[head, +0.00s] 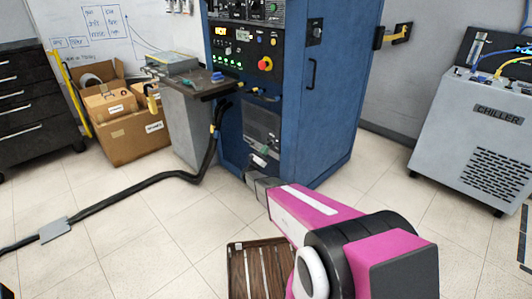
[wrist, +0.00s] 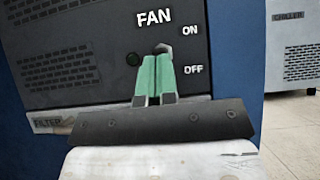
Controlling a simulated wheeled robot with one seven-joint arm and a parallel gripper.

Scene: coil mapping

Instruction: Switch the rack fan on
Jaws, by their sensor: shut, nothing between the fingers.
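The blue rack (head: 328,112) stands at the upper middle of the head view. Its dark fan panel (wrist: 95,52) fills much of the wrist view, with the words FAN, ON and OFF. The fan switch (wrist: 162,48) is a small toggle beside ON, just above my fingertips. Its lower part is hidden by the fingers, so I cannot tell its setting. A small dark green lamp (wrist: 132,59) sits left of it and looks unlit. My gripper (wrist: 155,58) is shut and empty, its green fingers close to the switch; I cannot tell whether they touch it.
A black cable (head: 135,190) runs down from the rack and across the floor. A slatted wooden pallet (head: 238,270) lies below my arm. The chiller (head: 480,125) stands right, with open floor between.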

